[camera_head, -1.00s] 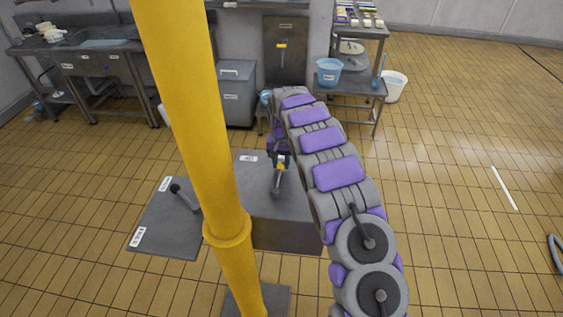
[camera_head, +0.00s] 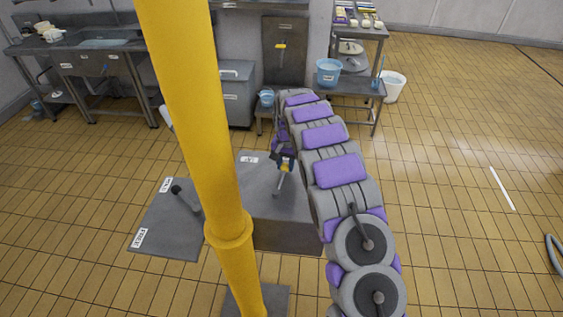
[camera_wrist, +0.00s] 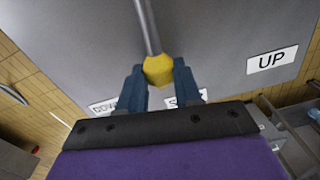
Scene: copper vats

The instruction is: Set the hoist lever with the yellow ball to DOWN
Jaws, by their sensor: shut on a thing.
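The hoist lever is a grey rod (camera_wrist: 147,28) with a yellow ball (camera_wrist: 158,70) at its end. My gripper (camera_wrist: 158,82) is shut on the yellow ball, one blue-grey finger on each side. In the head view the ball and my gripper (camera_head: 284,160) are small, above a grey box (camera_head: 285,236). The lever leans between the labels in the wrist view. The UP label (camera_wrist: 272,60) is clear at the right. The DOWN label (camera_wrist: 102,107) is at the left, partly hidden by a finger. A third label (camera_wrist: 186,98) is mostly hidden behind the other finger.
A thick yellow post (camera_head: 195,120) stands left of my arm and hides part of the box. A second lever with a dark knob (camera_head: 177,189) stands on a grey plate (camera_head: 160,238) at the left. The tiled floor at the right is mostly clear.

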